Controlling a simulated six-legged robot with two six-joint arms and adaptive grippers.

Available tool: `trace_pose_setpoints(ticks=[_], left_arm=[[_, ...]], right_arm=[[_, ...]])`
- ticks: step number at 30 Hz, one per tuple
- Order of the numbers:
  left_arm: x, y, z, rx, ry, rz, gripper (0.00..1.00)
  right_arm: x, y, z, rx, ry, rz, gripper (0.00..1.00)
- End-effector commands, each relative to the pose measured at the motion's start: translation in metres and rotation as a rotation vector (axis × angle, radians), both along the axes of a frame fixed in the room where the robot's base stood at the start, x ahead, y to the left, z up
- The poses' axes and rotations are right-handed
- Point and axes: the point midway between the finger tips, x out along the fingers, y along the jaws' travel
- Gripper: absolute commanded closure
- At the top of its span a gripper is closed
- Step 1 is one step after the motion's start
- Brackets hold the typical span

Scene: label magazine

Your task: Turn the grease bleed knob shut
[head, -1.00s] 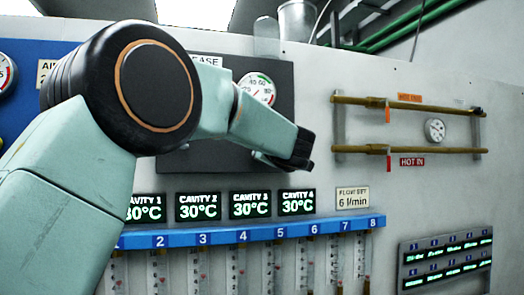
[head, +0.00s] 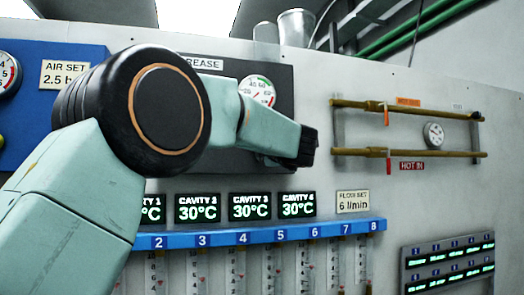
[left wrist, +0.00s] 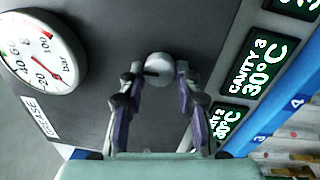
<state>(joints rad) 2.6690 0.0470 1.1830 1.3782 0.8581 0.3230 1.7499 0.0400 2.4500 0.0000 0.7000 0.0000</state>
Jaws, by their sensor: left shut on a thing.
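The grease bleed knob (left wrist: 158,64) is a small round pale-metal knob on the dark grease panel (left wrist: 115,30) in the left wrist view. A short dark mark or stub shows at its left side. My left gripper (left wrist: 159,73) is shut on the knob, one finger on each side of it. In the head view my left arm reaches across the panel, its dark wrist end (head: 308,147) at the panel's lower right. The knob and fingertips are hidden there. My right gripper is not in view.
The grease gauge (head: 257,91) is on the same panel, close to my forearm. Cavity displays (head: 250,206) and a blue numbered rail (head: 262,233) run below.

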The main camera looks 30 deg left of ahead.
Motion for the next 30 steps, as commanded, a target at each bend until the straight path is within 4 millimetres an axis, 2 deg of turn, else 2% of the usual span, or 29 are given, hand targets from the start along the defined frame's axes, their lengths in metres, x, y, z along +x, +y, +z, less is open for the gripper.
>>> trace_pose_setpoints(ticks=[1,14,15,22,30], left_arm=[[-0.001,-0.0004,0.0073,0.003,-0.016,-0.002,0.99],[-0.0012,-0.0006,0.0086,-0.001,-0.022,-0.003,0.99],[-0.0012,-0.0006,0.0087,-0.001,-0.022,-0.003,0.65],[-0.0008,-0.0005,0.0062,-0.003,-0.018,-0.002,0.45],[-0.0005,-0.0003,0.0035,-0.005,-0.013,-0.001,0.44]], right_arm=[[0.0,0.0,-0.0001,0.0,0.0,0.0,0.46],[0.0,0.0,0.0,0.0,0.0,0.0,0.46],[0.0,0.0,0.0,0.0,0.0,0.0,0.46],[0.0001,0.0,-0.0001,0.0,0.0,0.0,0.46],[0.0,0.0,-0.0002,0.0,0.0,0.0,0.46]])
